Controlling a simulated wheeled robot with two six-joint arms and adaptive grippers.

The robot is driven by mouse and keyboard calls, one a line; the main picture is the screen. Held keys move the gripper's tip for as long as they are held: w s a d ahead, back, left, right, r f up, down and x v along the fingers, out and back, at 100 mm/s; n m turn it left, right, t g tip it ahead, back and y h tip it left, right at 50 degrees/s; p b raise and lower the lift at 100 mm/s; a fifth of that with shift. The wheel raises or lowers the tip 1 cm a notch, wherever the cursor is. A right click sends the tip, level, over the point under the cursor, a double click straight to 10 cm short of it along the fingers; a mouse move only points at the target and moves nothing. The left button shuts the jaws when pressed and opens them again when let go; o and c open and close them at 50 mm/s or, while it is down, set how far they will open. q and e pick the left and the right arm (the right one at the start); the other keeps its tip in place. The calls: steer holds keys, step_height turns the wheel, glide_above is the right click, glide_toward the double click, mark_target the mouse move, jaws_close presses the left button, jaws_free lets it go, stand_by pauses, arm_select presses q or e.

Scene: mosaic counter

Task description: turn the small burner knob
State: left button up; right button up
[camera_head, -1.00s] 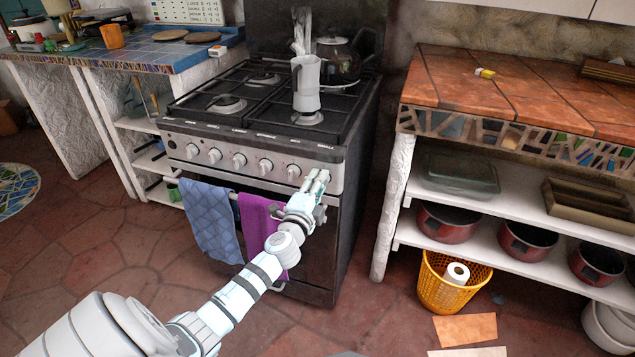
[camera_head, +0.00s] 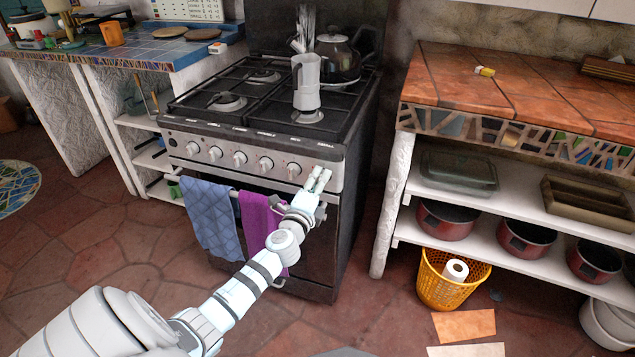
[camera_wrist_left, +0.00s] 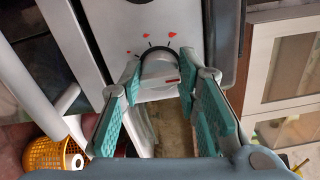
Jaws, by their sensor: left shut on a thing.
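The small burner knob (camera_wrist_left: 158,66) is round with a dark ring at its base, on the pale control panel (camera_wrist_left: 118,15), in the left wrist view. A short red mark shows on its front. My left gripper (camera_wrist_left: 161,76) is shut on it, with one fingertip on either side. In the head view my left gripper (camera_head: 317,178) is at the right end of the stove's (camera_head: 250,178) front panel, and its fingers hide the knob there. My right gripper is not in view.
Several other knobs, such as the neighbouring knob (camera_head: 294,170), line the panel to the left. A blue towel (camera_head: 210,215) and a purple towel (camera_head: 258,215) hang below. A moka pot (camera_head: 306,82) and a kettle (camera_head: 340,58) stand on top. A tiled counter (camera_head: 450,80) stands right.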

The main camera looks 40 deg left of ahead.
arm_select(q)
steer(key=o, duration=1.1)
steer(key=shift+o, duration=0.3)
steer(key=v, duration=1.2)
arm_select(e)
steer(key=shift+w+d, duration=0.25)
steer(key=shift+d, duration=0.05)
